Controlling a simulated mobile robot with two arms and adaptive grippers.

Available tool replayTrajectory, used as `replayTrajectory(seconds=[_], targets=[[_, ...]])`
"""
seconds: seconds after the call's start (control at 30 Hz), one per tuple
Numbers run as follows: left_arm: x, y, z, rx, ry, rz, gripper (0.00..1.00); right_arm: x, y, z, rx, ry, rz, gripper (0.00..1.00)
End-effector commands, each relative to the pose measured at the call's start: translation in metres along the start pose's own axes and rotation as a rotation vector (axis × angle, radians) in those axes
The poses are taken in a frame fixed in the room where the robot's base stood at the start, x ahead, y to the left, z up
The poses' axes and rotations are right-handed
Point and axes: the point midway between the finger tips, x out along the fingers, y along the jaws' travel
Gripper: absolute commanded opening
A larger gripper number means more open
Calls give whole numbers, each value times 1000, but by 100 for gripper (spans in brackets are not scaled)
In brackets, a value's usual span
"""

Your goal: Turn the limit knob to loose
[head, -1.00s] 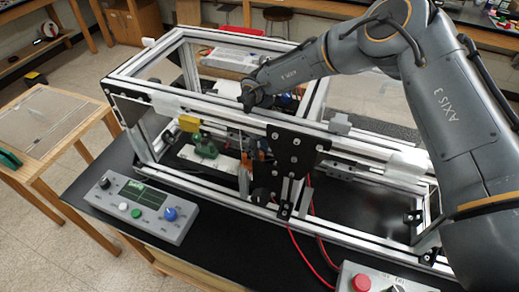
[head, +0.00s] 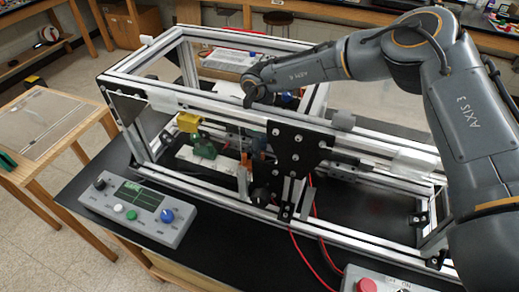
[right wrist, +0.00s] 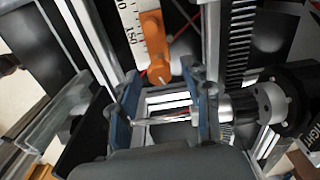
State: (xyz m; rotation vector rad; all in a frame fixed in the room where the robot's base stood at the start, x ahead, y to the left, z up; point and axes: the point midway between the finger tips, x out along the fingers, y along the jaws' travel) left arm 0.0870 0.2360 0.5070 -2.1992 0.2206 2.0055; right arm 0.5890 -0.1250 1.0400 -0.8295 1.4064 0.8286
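A grey control panel (head: 122,232) lies on the black bench at the lower left in the head view. It carries a black knob (head: 100,184), a blue knob (head: 167,215), a white button, a green button and a lit display (head: 140,195). The knob labels are too small to read, so I cannot tell which is the limit knob. My right gripper (head: 248,102) is over the extrusion frame (head: 215,104), well apart from the panel. In the right wrist view its two blue fingers (right wrist: 166,108) stand apart, with a metal shaft (right wrist: 180,116) showing between them. My left gripper is out of view.
The frame, with black plates (head: 294,148), stands between my right gripper and the panel. A second box with a red button (head: 366,285) is at the bottom right. An orange part (right wrist: 153,45) by a scale shows in the wrist view.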

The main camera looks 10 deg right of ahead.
Motion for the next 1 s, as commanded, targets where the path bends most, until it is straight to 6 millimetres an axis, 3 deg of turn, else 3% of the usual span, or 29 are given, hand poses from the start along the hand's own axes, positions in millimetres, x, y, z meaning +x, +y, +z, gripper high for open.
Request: replayTrajectory(seconds=[0.33,0.7,1.0], targets=[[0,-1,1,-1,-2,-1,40,-11,0,0,1,-1,-1,48],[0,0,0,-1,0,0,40,-86,-1,0,1,-3,-2,48],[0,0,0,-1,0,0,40,-118,0,0,1,-1,0,48]])
